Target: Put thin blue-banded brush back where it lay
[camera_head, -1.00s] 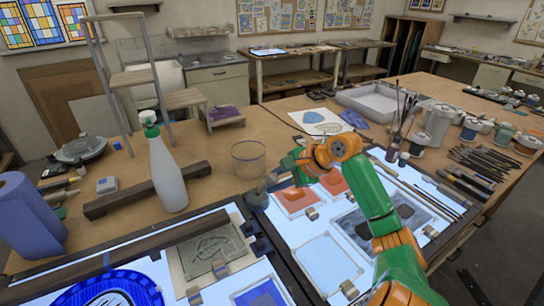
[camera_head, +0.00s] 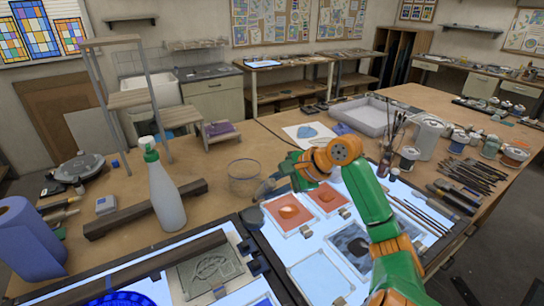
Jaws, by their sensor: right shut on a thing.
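My right arm comes in from the lower right and bends over the lit glass panel. My right gripper (camera_head: 264,188) is small and grey at the end of the orange and green wrist, near the front right of the clear glass cup (camera_head: 244,177). It is shut, apparently on the thin brush, but the brush and its blue band cannot be made out there. Several thin brushes (camera_head: 420,215) lie along the right side of the light table (camera_head: 318,275). My left gripper is out of view.
A white spray bottle (camera_head: 166,190) stands at the left beside a dark wooden bar (camera_head: 110,222). A pot of upright brushes (camera_head: 387,160), jars (camera_head: 428,138) and dark tools (camera_head: 468,175) crowd the right.

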